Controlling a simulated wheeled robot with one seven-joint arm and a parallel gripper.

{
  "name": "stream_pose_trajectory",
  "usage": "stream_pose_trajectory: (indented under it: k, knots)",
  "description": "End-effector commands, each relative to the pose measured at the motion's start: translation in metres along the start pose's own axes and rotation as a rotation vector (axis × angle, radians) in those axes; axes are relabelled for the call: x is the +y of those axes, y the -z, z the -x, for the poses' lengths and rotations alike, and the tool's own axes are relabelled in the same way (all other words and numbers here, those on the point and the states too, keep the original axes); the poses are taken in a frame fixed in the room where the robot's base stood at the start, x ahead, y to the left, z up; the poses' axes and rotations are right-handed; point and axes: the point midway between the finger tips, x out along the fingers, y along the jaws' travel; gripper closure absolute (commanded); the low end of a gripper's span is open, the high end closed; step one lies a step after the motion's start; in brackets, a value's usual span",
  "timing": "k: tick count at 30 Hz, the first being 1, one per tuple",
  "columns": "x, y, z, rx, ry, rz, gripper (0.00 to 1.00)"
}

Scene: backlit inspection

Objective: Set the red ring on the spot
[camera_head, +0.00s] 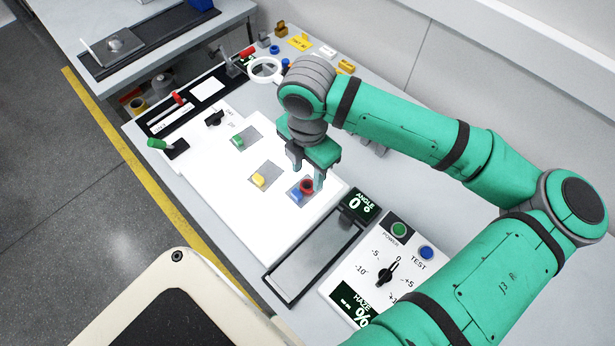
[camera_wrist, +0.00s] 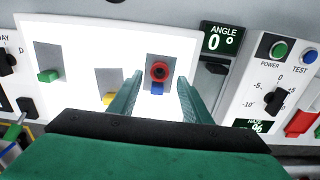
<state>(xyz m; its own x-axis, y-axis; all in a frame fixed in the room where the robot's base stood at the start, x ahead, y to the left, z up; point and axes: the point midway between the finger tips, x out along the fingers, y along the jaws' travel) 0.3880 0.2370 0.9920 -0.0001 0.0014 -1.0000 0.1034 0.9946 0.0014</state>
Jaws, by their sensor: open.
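The red ring (camera_head: 307,185) is on or above the nearest grey square (camera_head: 311,195) of the bright white panel, close to a small blue block (camera_head: 297,196). The wrist view shows the ring (camera_wrist: 159,71) with a dark centre, just above the blue block (camera_wrist: 157,89). My gripper (camera_head: 306,177) is open, its fingers pointing down over that square. In the wrist view my gripper (camera_wrist: 160,82) has one finger on each side of the ring and block. Whether the fingers touch the ring is unclear. I cannot tell which mark is the spot.
Two more grey squares carry a green block (camera_head: 238,141) and a yellow block (camera_head: 258,180). A black-framed glass plate (camera_head: 315,258) and a control box with a dial (camera_head: 387,272) stand at the right. A green-handled lever (camera_head: 158,144) rises at the panel's left. The panel's near-left part is clear.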

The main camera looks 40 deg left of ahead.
Motion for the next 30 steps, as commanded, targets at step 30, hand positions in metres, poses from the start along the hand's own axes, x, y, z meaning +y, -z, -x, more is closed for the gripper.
stream_pose_trajectory:
  k: [30]
  knots:
    - [0.000, 0.000, 0.081, 0.000, -0.001, 0.000, 0.56]
